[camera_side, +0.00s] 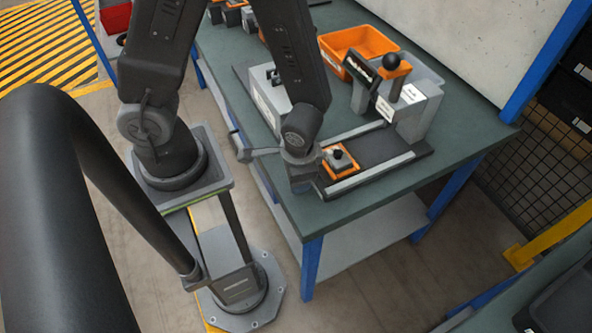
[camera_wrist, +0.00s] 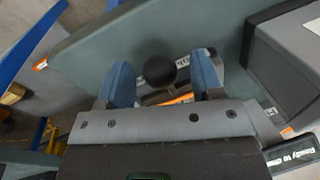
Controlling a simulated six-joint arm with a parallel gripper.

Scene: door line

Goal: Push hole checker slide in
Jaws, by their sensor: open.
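The hole checker slide (camera_side: 340,170) is an orange-edged plate with a dark knob, at the near end of its track (camera_side: 398,161) in the side view. My gripper (camera_side: 308,176) is low at the table edge, just left of the slide. In the wrist view, my open gripper (camera_wrist: 165,83) has its blue fingers on either side of a black round knob (camera_wrist: 160,70), with visible gaps. Part of an orange edge (camera_wrist: 178,99) shows below the knob. The gripper body hides most of the slide there. The grey checker housing (camera_side: 418,105) stands at the track's far end.
A grey box (camera_side: 268,98) sits left of the track, an orange bin (camera_side: 357,45) behind. The track between slide and housing looks clear.

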